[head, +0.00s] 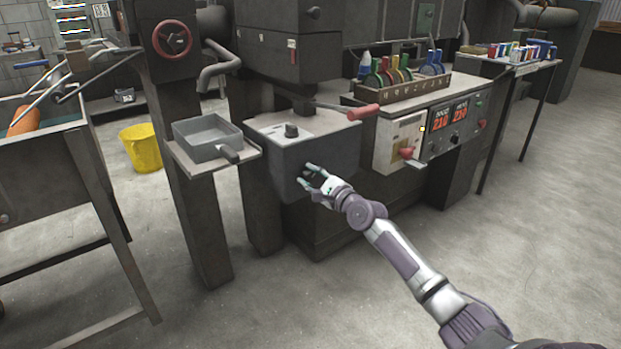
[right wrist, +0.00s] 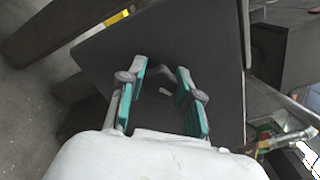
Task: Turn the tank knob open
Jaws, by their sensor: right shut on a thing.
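The tank is a dark grey box (head: 322,155) with a pale top plate, in the middle of the head view. My right gripper (head: 309,175) is at the tank's front face, coming from the lower right. In the right wrist view its two teal fingers (right wrist: 161,90) stand on either side of the small dark knob (right wrist: 164,93) on the tank's front. The gripper is shut on this knob, which the fingers partly hide in the head view. The dark tank face (right wrist: 205,50) fills much of the wrist view. My left gripper is not in view.
A grey pan (head: 208,138) rests on a shelf to the left. A control panel (head: 458,125) stands to the right. The floor in front is clear.

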